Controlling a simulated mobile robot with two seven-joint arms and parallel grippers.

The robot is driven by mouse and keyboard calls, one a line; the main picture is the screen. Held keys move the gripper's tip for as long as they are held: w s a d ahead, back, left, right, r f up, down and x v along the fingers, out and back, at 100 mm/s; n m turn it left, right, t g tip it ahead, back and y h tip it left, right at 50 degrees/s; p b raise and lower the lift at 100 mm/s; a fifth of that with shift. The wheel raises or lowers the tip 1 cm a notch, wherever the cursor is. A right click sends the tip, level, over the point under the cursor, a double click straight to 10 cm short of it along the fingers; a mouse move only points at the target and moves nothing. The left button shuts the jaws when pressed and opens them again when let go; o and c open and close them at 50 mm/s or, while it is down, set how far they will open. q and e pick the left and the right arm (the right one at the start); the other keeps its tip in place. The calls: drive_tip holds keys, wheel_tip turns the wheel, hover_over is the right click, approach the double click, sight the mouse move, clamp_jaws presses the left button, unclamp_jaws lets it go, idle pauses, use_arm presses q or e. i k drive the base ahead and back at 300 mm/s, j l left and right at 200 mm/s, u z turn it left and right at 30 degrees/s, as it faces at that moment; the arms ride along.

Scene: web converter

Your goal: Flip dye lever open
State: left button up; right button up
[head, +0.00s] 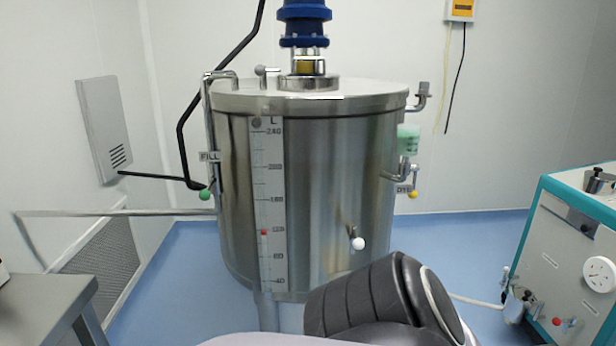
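The dye lever (413,185) is at the right side of the steel tank (330,180). It is a small metal handle with a yellow knob (412,194) hanging at its lower end, beside a label (403,188) that reads roughly "DYE". A pipe joins it to the tank wall, below a translucent container of green liquid (408,140). Neither of my grippers shows. A dark ribbed part with a white ring, apparently my arm, fills the bottom centre, in front of the tank's lower right side.
A FILL lever with a green knob (204,194) is at the tank's left. A white-knobbed lever (357,243) is on its lower front. A teal-edged machine (575,260) stands at right, a grey table (45,300) at lower left. Blue floor (460,240) lies clear right of the tank.

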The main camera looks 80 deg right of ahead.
sight(414, 182)
drive_tip(key=z, duration=0.45)
drive_tip(key=k+z, duration=0.1)
drive_tip(key=z, duration=1.2)
drive_tip(key=k+z, duration=0.1)
drive_tip(key=z, duration=0.3)
drive_tip(key=l+z, duration=0.1)
drive_tip(key=z, duration=0.8)
drive_tip(key=l+u, duration=0.15)
drive_tip(key=u, duration=0.75)
drive_tip(key=i+l+u, duration=0.15)
drive_tip(key=l+u, duration=0.2)
drive_tip(key=i+l+u, duration=0.1)
drive_tip(key=l+u, duration=0.4)
drive_tip(key=l, duration=0.2)
drive_tip(key=i+l+u, duration=0.2)
drive_tip(key=l, duration=0.2)
drive_tip(key=k+l+u, duration=0.2)
drive_tip(key=l, duration=1.35)
drive_tip(key=i, duration=0.1)
